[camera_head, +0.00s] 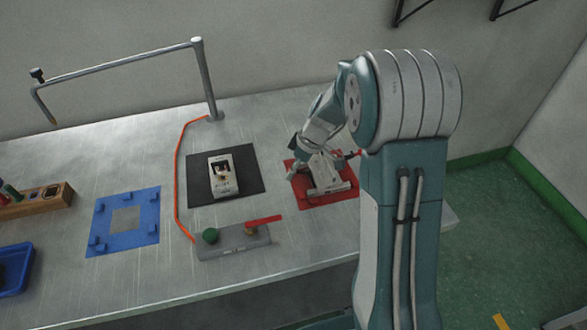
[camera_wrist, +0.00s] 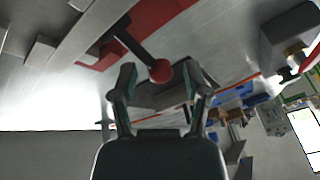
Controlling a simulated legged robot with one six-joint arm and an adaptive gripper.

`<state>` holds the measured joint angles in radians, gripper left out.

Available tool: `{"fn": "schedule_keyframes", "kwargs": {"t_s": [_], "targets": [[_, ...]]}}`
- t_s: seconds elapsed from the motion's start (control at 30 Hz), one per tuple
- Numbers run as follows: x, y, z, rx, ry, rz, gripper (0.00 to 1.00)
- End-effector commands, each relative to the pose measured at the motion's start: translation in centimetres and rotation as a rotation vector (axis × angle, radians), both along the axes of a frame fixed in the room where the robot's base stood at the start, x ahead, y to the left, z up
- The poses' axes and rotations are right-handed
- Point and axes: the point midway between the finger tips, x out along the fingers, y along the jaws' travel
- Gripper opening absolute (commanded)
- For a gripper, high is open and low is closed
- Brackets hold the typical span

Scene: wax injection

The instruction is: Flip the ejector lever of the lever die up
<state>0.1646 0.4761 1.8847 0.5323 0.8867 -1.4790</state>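The lever die (camera_head: 325,181) is a light grey block on the red mat at the right of the bench, partly covered by my arm in the head view. In the wrist view, its dark ejector lever (camera_wrist: 137,48) ends in a red ball knob (camera_wrist: 160,71). My gripper (camera_wrist: 159,68) is open, with one finger on each side of the knob in that view. Gaps show between knob and fingers, and I see no contact. How far the knob lies beyond the fingertips is hard to judge. In the head view my gripper (camera_head: 301,146) is small and folded over the die.
A black mat (camera_head: 198,188) with a pale die (camera_head: 221,176) lies left of the red mat (camera_head: 340,199). In front is a grey box (camera_head: 232,245) with a green button and red handle. A blue fixture (camera_head: 145,237), wooden rack (camera_head: 42,205) and blue tray (camera_head: 20,278) are further left.

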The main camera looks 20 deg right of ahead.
Motion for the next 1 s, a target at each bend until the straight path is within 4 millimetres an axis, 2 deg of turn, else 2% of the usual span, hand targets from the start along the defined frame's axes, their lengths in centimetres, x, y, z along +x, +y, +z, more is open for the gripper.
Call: {"fn": "schedule_keyframes", "kwargs": {"t_s": [0.37,0.47,0.8,1.0], "targets": [[0.0,-0.2,0.5,-0.001,-0.001,0.000,0.64],[0.0,-0.8,1.9,0.000,-0.003,-0.001,0.64],[-0.2,-3.6,8.3,-0.001,-0.004,-0.002,0.64],[-0.2,-4.5,10.4,-0.001,0.000,-0.001,0.64]]}}
